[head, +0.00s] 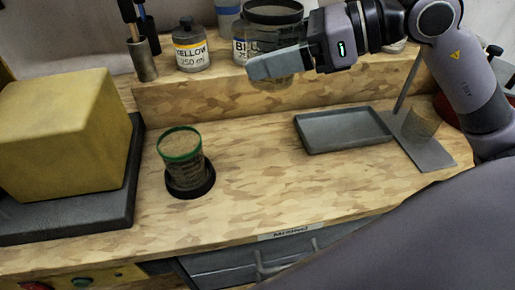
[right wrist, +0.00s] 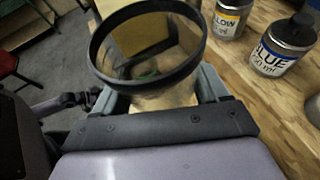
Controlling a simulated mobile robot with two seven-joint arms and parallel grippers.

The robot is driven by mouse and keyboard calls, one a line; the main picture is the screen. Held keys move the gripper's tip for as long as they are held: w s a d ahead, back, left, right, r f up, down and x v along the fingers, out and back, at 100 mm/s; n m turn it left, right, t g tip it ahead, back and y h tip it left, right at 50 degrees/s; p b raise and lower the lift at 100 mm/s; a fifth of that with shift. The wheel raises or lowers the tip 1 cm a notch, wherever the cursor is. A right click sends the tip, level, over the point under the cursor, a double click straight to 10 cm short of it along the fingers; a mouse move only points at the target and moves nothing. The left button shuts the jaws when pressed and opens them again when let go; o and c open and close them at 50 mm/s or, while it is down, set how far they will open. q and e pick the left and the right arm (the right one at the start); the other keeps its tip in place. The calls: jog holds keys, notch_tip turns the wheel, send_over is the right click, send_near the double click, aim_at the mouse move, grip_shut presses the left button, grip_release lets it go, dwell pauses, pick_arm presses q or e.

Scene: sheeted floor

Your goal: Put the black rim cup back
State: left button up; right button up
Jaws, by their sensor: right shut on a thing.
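The black rim cup (head: 272,24) is a clear cup with a thick black rim. My right gripper (head: 285,65) is shut on it and holds it upright at the raised back shelf, in front of the blue-labelled jar. In the right wrist view the cup (right wrist: 150,62) sits between the two fingers (right wrist: 165,98), its black rim towards the camera. Its lower part is partly hidden by the finger in the head view. A green rim cup (head: 181,146) stands slightly tilted in a black ring holder (head: 190,188) on the bench. My left gripper is not in view.
A yellow block (head: 60,125) sits on a dark slab at the left. Yellow (head: 190,52) and blue (head: 241,48) labelled jars stand on the back shelf (head: 160,98). A grey tray (head: 343,130) and a metal stand (head: 425,150) are at the right. The bench centre is clear.

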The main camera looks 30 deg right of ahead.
jog(key=shift+f, duration=0.3)
notch_tip(320, 180, down, 19)
jog(key=shift+f+b, duration=0.1)
jog(key=shift+b, duration=0.75)
jog(key=shift+f, duration=0.1)
jog(key=o, duration=0.7)
jog(key=shift+f, duration=0.1)
jog(key=o, duration=0.5)
jog(key=shift+c, duration=0.2)
jog(key=shift+r, duration=0.2)
